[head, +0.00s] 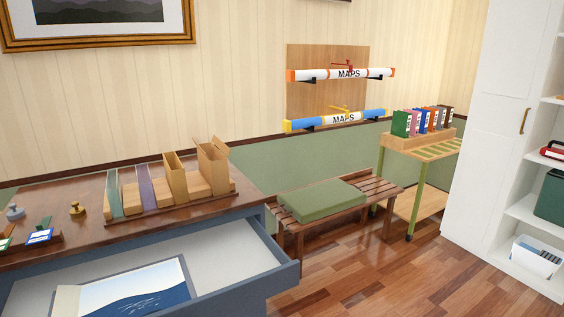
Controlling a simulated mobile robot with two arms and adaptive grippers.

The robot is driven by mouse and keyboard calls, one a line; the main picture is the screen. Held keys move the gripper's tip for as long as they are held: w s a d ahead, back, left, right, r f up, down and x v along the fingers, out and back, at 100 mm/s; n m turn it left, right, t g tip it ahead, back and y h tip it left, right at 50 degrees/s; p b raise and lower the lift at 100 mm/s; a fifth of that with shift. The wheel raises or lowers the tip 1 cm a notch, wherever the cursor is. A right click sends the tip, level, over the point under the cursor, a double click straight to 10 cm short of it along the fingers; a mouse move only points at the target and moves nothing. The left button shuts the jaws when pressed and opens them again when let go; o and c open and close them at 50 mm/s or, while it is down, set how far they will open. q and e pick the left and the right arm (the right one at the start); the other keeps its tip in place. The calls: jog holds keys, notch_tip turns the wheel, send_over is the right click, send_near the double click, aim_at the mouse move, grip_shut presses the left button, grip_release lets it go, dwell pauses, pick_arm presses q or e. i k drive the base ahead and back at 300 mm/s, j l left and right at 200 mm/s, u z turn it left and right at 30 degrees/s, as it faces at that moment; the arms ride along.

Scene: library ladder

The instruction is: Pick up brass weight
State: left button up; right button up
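A small brass weight (77,209) with a knob on top stands upright on the brown wooden top of the cabinet (165,234), at the left of the head view. A similar grey-blue weight (15,212) stands to its left. Neither of my grippers is in view, so nothing shows whether they are open or shut.
A wooden rack of upright folders (172,194) stands right of the brass weight. Small card holders (40,236) sit in front-left. An open drawer (230,258) holding a blue picture (135,293) juts out below. A slatted bench (290,221) stands to the right, with clear floor before it.

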aim_at(76, 213)
jog(key=u, duration=1.35)
